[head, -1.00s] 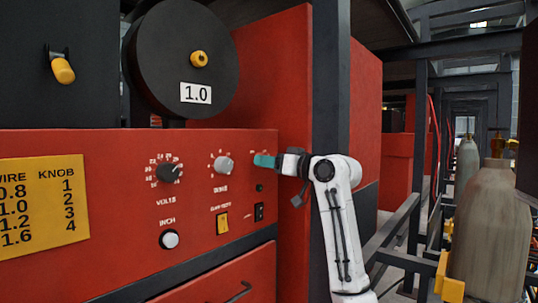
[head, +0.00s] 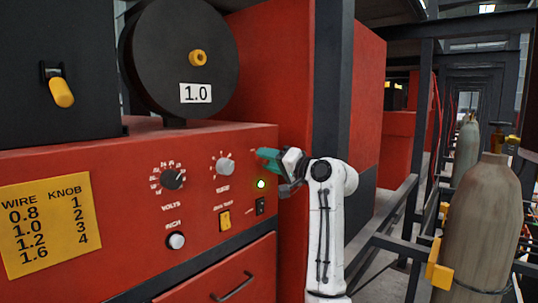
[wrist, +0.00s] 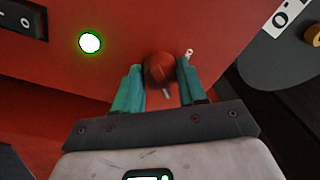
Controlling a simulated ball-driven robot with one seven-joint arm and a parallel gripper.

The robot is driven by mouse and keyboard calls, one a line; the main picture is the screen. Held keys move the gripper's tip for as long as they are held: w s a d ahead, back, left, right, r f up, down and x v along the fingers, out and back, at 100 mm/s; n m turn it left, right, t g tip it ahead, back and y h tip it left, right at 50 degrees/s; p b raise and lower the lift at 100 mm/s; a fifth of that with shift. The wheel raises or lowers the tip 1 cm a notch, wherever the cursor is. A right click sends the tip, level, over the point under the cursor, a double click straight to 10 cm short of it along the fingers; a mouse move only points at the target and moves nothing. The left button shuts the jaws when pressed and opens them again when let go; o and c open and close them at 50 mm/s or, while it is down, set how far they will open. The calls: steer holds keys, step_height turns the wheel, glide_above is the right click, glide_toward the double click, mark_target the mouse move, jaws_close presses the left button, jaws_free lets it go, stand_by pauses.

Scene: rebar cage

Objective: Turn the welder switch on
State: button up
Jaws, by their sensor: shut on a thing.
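My gripper (head: 268,155) is at the upper right of the red welder panel (head: 120,160). The wrist view shows its teal fingers (wrist: 158,85) shut on a round red knob (wrist: 158,68) on the panel. The head view hides this knob behind the fingers. A small indicator light (head: 261,184) just below my gripper glows green, and it shows bright in the wrist view (wrist: 90,42). Below the light is a small black rocker switch (head: 260,206), partly seen at the upper left of the wrist view (wrist: 22,18).
The panel also has a black volts knob (head: 173,179), a grey knob (head: 225,166), a white inch button (head: 176,241) and a yellow switch (head: 224,220). A dark upright post (head: 333,80) stands behind my arm. A gas cylinder (head: 482,230) stands at the right.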

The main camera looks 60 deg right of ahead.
steer(key=shift+m, duration=0.3)
steer(key=o, duration=1.1)
steer(key=shift+c, duration=0.2)
steer(key=b+v, duration=0.2)
steer(key=v, duration=0.8)
steer(key=shift+s+b, duration=0.3)
steer(key=shift+s, duration=0.1)
steer(key=shift+a, duration=0.1)
